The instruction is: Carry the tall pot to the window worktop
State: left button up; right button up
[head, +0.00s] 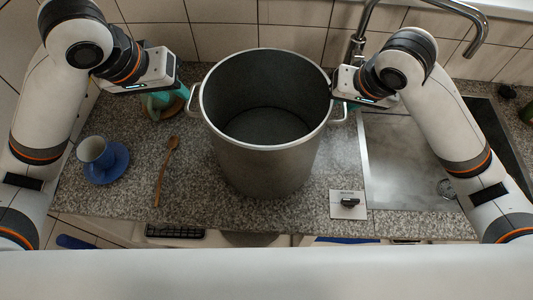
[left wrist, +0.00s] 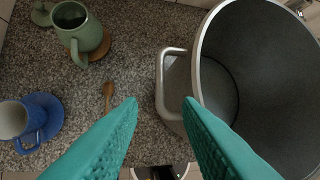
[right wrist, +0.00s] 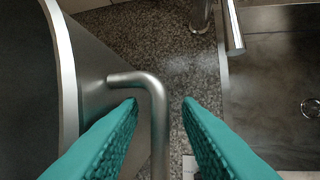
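The tall pot (head: 268,165) is a wide, open grey metal pot standing upright on the speckled worktop. Its inside looks empty. My left gripper (left wrist: 160,102) is open beside the pot's left side; the left handle (left wrist: 161,75) shows beyond the fingertips, with no contact visible. My right gripper (right wrist: 160,102) is open at the pot's right side, with the right handle (right wrist: 157,120) between its fingers in the right wrist view. I cannot tell whether they touch it. The right fingers are mostly hidden in the head view.
A blue saucer (head: 108,165) with a cup (head: 93,150), a wooden spoon (head: 164,172) and a green mug (left wrist: 88,36) are left of the pot. A sink (head: 400,160) with a tall tap (head: 357,45) is at right. A small labelled plate with a black knob (head: 349,203) lies front right.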

jog(key=shift+s+r, duration=0.1)
jog(key=shift+r, duration=0.25)
pick_arm(q)
jog(key=shift+s+a+r, duration=0.15)
jog(key=shift+s+r, duration=0.05)
jog(key=shift+r, duration=0.3)
pick_arm(e)
jog(key=v, duration=1.1)
jog(key=shift+s, duration=0.1)
